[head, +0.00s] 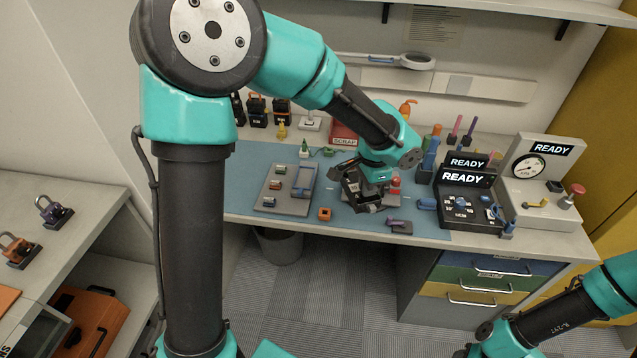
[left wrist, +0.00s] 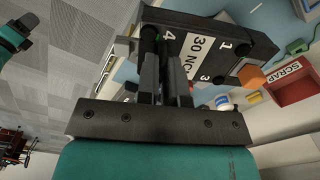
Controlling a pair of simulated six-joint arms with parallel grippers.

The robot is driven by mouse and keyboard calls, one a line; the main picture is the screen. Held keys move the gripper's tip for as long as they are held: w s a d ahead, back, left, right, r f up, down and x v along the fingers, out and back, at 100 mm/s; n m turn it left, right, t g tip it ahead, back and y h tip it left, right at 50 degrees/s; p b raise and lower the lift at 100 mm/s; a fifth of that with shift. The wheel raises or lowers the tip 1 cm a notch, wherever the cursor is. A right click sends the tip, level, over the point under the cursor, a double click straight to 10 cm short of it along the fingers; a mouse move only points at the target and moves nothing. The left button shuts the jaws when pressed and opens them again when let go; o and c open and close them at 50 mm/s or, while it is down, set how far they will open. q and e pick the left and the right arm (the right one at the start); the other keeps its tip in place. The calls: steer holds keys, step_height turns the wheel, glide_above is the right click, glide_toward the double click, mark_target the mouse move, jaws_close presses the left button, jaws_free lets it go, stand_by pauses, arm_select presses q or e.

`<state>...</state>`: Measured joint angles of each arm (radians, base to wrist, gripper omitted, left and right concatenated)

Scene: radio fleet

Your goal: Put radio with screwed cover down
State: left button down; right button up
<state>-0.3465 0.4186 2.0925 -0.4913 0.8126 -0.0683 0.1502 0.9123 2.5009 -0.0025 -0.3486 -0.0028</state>
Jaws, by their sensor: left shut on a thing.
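My left gripper (head: 358,184) is over the workbench, between the grey tray and the black test box. It is shut on a dark radio (head: 368,205), partly hidden by the gripper in the head view. In the left wrist view the fingers (left wrist: 165,45) grip one end of the radio (left wrist: 215,50). The radio lies tilted across that view, showing a white label reading "30 NC", the numbers 1, 3 and 4, and an orange knob. I cannot tell whether it touches the bench. My right arm shows at the lower right, its gripper out of view.
A grey tray (head: 270,205) with small parts lies on the blue mat (head: 245,185). A small orange block (head: 324,214) and a purple item (head: 400,226) are near the front edge. READY boxes (head: 468,205) stand right; a red SCRAP bin (head: 343,134) and several dark radios (head: 257,112) stand behind.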

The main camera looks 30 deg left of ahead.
mark_target(354, 179)
arm_select(q)
steer(key=w+a+r+n, duration=0.1)
steer(key=r+n, duration=0.1)
steer(key=w+a+r+n, duration=0.1)
steer(key=a+r+n, duration=0.1)
steer(key=w+a+r+n, duration=0.2)
steer(key=shift+a+r+n, duration=0.1)
steer(key=shift+r+n, duration=0.05)
steer(key=shift+n, duration=0.25)
steer(key=s+a+f+n, duration=0.2)
steer(key=a+f, duration=0.1)
steer(key=a, duration=0.5)
steer(key=s+a+f+n, duration=0.2)
steer(key=s+a+f, duration=0.1)
steer(key=a, duration=0.6)
steer(key=s+a+f+n, duration=0.2)
steer(key=s+a+f, duration=0.5)
steer(key=s+a, duration=0.2)
steer(key=shift+s+a+f, duration=0.15)
steer(key=shift+s+a, duration=0.1)
steer(key=shift+a, duration=0.35)
steer(key=w+a+f, duration=0.1)
steer(key=w+a, duration=0.9)
steer(key=a, duration=0.2)
steer(key=shift+w+f, duration=0.2)
steer(key=shift+w, duration=0.05)
